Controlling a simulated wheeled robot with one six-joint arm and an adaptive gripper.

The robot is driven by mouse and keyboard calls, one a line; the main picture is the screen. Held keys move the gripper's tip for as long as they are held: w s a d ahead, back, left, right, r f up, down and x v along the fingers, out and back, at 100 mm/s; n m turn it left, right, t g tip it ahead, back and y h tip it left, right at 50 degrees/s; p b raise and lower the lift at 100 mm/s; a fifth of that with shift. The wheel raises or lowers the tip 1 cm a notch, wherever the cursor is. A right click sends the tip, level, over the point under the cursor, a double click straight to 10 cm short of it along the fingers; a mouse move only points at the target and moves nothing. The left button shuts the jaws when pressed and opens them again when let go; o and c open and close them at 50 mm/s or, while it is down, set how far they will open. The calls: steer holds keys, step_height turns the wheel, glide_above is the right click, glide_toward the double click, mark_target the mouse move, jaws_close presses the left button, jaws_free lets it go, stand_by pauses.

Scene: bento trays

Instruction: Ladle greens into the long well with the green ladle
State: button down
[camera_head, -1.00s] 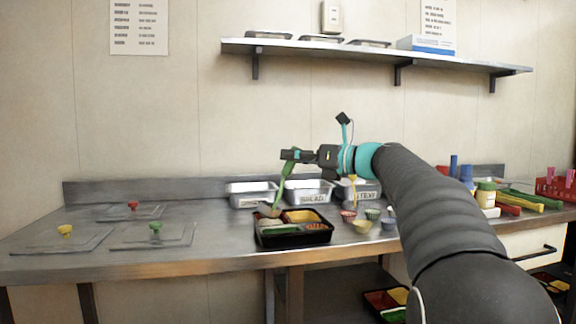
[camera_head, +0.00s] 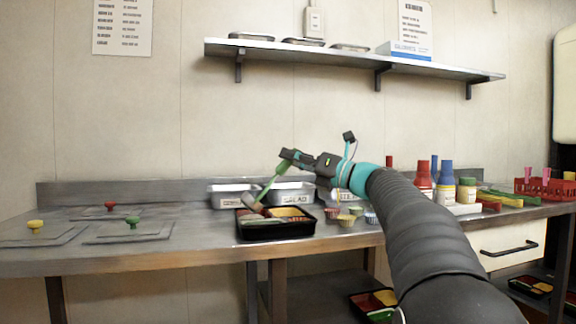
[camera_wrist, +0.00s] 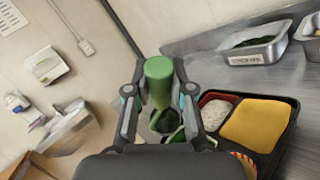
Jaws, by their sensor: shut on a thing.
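My gripper (camera_head: 290,157) is shut on the green ladle (camera_head: 276,181), whose handle slants down to the left. In the wrist view the ladle's handle (camera_wrist: 158,82) stands between the fingers. Its bowl (camera_head: 252,204) is over the left part of the black bento tray (camera_head: 262,233), tilted. Dark green leaves (camera_wrist: 166,120) show by the bowl in the wrist view; whether they lie in the bowl or in the tray is unclear. The tray also holds a yellow filling (camera_wrist: 256,124) and a white one (camera_wrist: 216,114). The long well is mostly hidden in the wrist view.
Metal pans (camera_head: 290,193) with labels stand behind the tray; one with dark greens (camera_wrist: 253,42) shows in the wrist view. Small cups (camera_head: 345,220) stand just right of the tray. Bottles (camera_head: 446,182) are further right. Lids with coloured knobs (camera_head: 133,220) lie on the left.

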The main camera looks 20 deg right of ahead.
steer(key=d+f+m+t+b, duration=0.1)
steer(key=d+f+m+t, duration=0.3)
steer(key=f+m+t, duration=0.2)
steer(key=shift+d+m+h, duration=0.4)
steer(key=shift+m, duration=0.3)
stand_by(1.1)
